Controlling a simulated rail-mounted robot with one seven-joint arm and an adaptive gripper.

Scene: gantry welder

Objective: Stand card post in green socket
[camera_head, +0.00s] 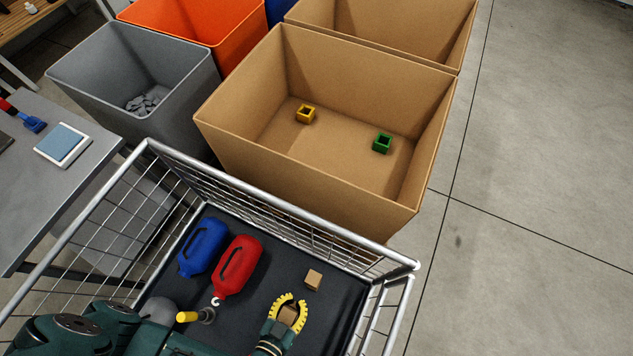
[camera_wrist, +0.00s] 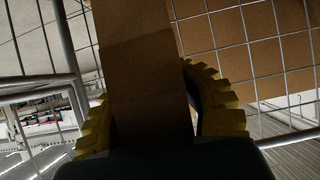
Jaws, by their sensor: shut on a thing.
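My gripper (camera_head: 290,302), with yellow toothed jaws, is inside the wire cart and shut on a brown card post (camera_head: 289,316). In the wrist view the post (camera_wrist: 148,110) stands between the jaws (camera_wrist: 155,115) and its lower end is hidden by the dark palm. A second brown block (camera_head: 313,279) shows just beyond the jaws; I cannot tell its length. The green socket (camera_head: 382,149), a small square block with an open top, sits on the floor of the large cardboard bin (camera_head: 310,182), right of the yellow socket (camera_head: 306,119).
The cart's metal rim (camera_head: 280,205) and mesh stand between my gripper and the bin. A blue jug (camera_head: 196,258) and a red jug (camera_head: 233,275) lie in the cart on the left. A grey bin (camera_head: 88,85) and an orange bin (camera_head: 230,45) stand beyond. Floor on the right is clear.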

